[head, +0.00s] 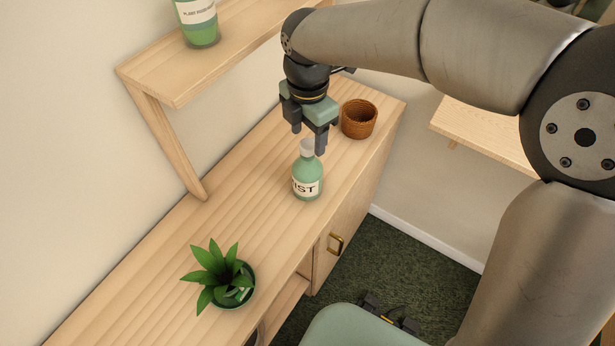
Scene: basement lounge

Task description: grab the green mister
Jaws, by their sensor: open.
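The green mister (308,174) is a small rounded bottle with a pale cap and a label reading "IST". It stands upright on the wooden cabinet top (265,180), near its front edge. My gripper (309,143) points down at the bottle's cap, its fingers apart. One finger shows at the upper left of the cap and the other just to its right. I cannot tell whether the fingers touch the cap or are level with it in depth. The bottle's body is in clear view.
A woven brown basket (359,119) stands behind my gripper to the right. A potted green plant (226,278) is at the near left. A wall shelf (150,75) holds a green plant-food bottle (198,22). Another wooden surface (480,135) is at the right.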

